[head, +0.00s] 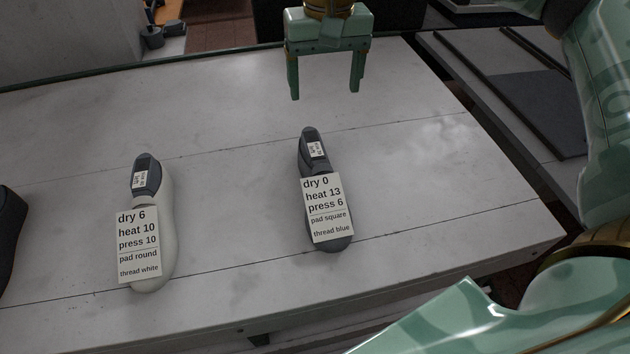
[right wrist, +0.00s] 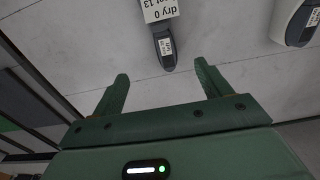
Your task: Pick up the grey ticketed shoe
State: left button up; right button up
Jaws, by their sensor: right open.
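The grey ticketed shoe (head: 342,244) lies on the table with a white ticket reading "dry 0, heat 13, press 6, pad square, thread blue". Its narrow dark end points to the back and bears a small label. In the right wrist view the grey shoe (right wrist: 164,44) shows at the top, its dark end just beyond the fingers. My right gripper (head: 325,92) is open and empty, above the table behind the shoe and apart from it. The right gripper (right wrist: 160,88) also shows in the right wrist view. My left gripper is out of view.
A white ticketed shoe (head: 162,272) lies to the left; it also shows in the right wrist view (right wrist: 288,14). A dark object (head: 9,235) is cut off at the left edge. The pale table (head: 230,120) is bare between the shoes. A side surface (head: 500,95) stands at right.

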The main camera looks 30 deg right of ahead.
jog(key=b, duration=0.3)
send_over(321, 155)
notch_tip(321, 155, down, 5)
notch_tip(321, 155, down, 11)
jog(key=b, duration=0.3)
jog(key=f+b, duration=0.1)
jog(key=f, duration=0.1)
jog(key=f+b, duration=0.1)
jog(key=f, duration=0.2)
jog(key=shift+w+a+f+b, duration=0.15)
jog(key=shift+a+f+b, duration=0.05)
jog(key=shift+b, duration=0.1)
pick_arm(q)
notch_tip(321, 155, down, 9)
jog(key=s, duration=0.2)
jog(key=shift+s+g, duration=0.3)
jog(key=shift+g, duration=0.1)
pick_arm(e)
jog(key=shift+r, duration=0.15)
jog(key=shift+c, duration=0.4)
jog(key=c, duration=1.5)
